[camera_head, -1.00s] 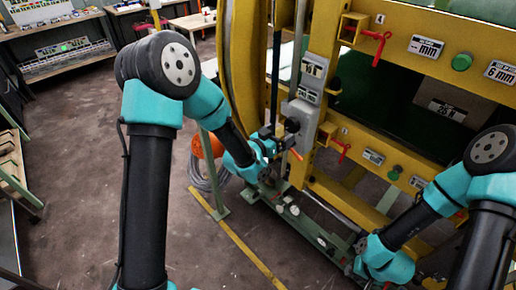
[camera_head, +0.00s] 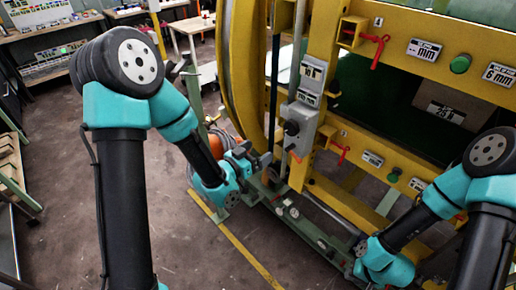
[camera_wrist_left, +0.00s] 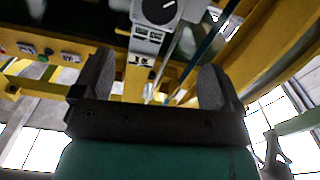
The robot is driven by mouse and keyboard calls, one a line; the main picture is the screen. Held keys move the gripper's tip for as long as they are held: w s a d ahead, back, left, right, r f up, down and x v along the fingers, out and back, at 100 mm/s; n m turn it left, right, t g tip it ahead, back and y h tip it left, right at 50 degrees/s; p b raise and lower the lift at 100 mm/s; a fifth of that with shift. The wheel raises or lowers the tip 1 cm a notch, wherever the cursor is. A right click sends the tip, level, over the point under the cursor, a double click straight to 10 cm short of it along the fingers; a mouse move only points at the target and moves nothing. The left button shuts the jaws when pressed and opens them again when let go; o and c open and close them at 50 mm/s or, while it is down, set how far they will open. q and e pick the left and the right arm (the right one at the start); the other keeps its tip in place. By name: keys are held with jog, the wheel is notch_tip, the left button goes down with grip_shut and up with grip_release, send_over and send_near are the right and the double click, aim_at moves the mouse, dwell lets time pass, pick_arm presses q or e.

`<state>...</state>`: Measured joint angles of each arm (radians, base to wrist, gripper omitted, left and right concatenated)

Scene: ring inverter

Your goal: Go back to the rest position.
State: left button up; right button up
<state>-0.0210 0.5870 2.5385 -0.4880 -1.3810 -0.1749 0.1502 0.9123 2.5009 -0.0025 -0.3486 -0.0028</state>
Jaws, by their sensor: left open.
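My left gripper (camera_head: 258,162) is in front of the yellow machine frame (camera_head: 318,110), just left of and below the grey control box (camera_head: 300,128). In the left wrist view its two dark fingers (camera_wrist_left: 158,82) stand wide apart with nothing between them. The control box's round dark knob (camera_wrist_left: 158,10) shows beyond the fingers, apart from them. My right arm reaches down at the lower right in the head view. Its gripper's fingers cannot be made out there.
Red handles (camera_head: 374,50) and a green button (camera_head: 460,64) sit on the yellow beams. A green rail (camera_head: 300,225) runs low along the machine. An orange object (camera_head: 216,147) lies behind my left wrist. The floor at left is clear.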

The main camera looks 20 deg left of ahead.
pick_arm(q)
jog(key=s+a+f+n+g+y, duration=0.2)
jog(key=s+f+g, duration=0.15)
jog(key=f, duration=0.45)
jog(key=s+a+f+n+g+y, duration=0.1)
jog(key=s+f+g, duration=0.25)
jog(key=f, duration=0.45)
jog(key=s+a+f+n+g+y, duration=0.2)
jog(key=s+f+g, duration=0.15)
jog(key=f, duration=0.45)
jog(key=s+f+n+g, duration=0.1)
jog(key=s+f+g, duration=0.3)
jog(key=s, duration=0.4)
jog(key=shift+s+a+f+n, duration=0.2)
jog(key=shift+s+f+n, duration=0.15)
jog(key=shift+f, duration=0.35)
dwell(0.9)
jog(key=w+d+r+t, duration=0.2)
jog(key=w+r+t, duration=0.6)
jog(key=w+r, duration=0.5)
jog(key=w+d+r+t+h, duration=0.1)
jog(key=w+r+t+h, duration=0.1)
jog(key=r, duration=0.6)
jog(key=w+d+r+t+h, duration=0.2)
jog(key=w+r+t+h, duration=0.1)
jog(key=r, duration=0.5)
jog(key=shift+w+d+r+t, duration=0.25)
jog(key=shift+w+t, duration=0.25)
jog(key=shift+t, duration=0.25)
